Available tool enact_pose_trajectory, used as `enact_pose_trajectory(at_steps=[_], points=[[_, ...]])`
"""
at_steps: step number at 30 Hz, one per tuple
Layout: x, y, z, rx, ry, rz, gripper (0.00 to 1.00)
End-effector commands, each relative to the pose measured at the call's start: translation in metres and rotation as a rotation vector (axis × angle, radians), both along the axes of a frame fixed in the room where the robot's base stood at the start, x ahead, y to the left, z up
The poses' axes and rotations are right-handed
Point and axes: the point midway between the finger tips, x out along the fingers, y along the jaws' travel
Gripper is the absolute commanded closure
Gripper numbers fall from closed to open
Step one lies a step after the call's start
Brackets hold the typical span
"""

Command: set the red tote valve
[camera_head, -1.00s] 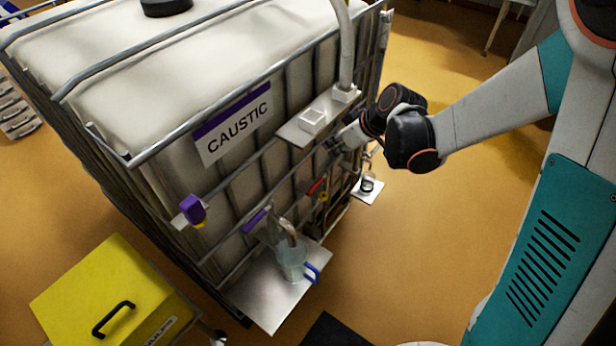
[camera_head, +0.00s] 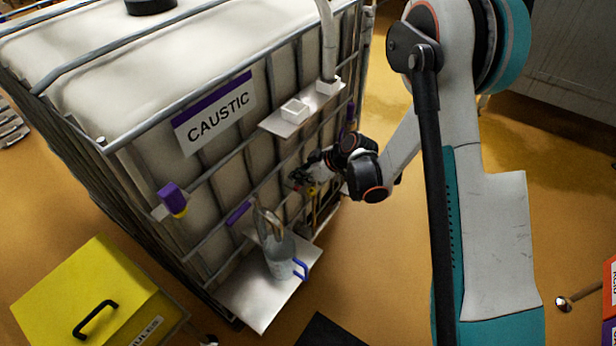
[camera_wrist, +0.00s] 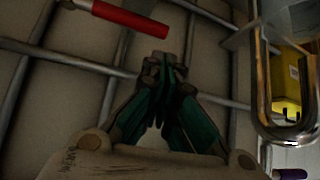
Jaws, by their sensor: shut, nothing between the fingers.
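The red valve handle (camera_wrist: 130,18) shows at the top left of the wrist view, a red grip on a thin metal lever. It lies in front of the cage bars, beyond my fingertips and to their left. My gripper (camera_wrist: 168,66) is shut and empty, with a visible gap to the handle in the picture. In the head view my gripper (camera_head: 300,178) is at the front face of the tote (camera_head: 130,60) labelled CAUSTIC. There it mostly hides the red handle.
A purple lever (camera_head: 238,214) and a curved metal spout (camera_wrist: 290,120) are close by. A jug (camera_head: 280,258) with a blue handle stands on a metal shelf (camera_head: 250,300). A small white ledge (camera_head: 285,125) is above my gripper. A yellow box (camera_head: 85,295) stands at lower left.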

Motion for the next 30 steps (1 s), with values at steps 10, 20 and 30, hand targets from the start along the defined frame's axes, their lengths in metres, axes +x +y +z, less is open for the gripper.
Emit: enact_pose_trajectory(at_steps=[10, 20, 30], points=[[0.014, 0.027, -0.034, 0.000, 0.000, 0.000, 1.00], [0.015, 0.030, -0.036, 0.000, 0.001, -0.001, 1.00], [0.023, 0.022, -0.036, 0.000, 0.000, 0.052, 1.00]])
